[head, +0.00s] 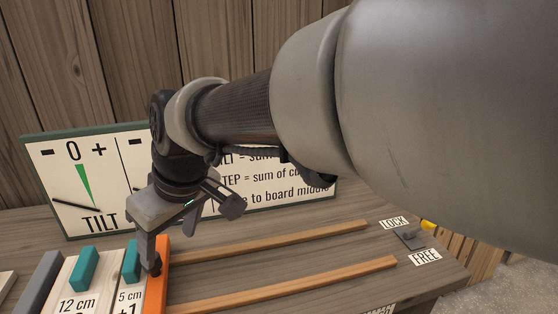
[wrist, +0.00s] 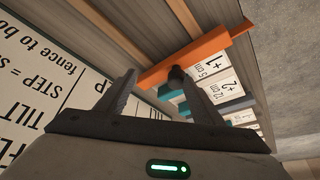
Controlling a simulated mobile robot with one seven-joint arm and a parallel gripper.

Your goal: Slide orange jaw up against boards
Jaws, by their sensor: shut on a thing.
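The orange jaw (head: 158,285) is a bar standing directly beside the 5 cm board (head: 128,292); I cannot tell whether they touch. The 12 cm board (head: 77,290) lies left of that one. Both boards carry teal blocks. In the wrist view the orange jaw (wrist: 215,45) crosses beyond my fingers, with the 5 cm board (wrist: 208,72) along its side. My gripper (head: 150,255) points down and is shut on the orange jaw, near a dark knob (wrist: 178,74) on it. The fingers partly hide the exact contact.
Two wooden rails (head: 290,238) run right from the jaw along the bench, with clear room between them. A grey block (head: 40,280) stands left of the boards. A LOCK/FREE lever (head: 410,238) is at right. TILT and STEP signs (head: 75,185) stand behind.

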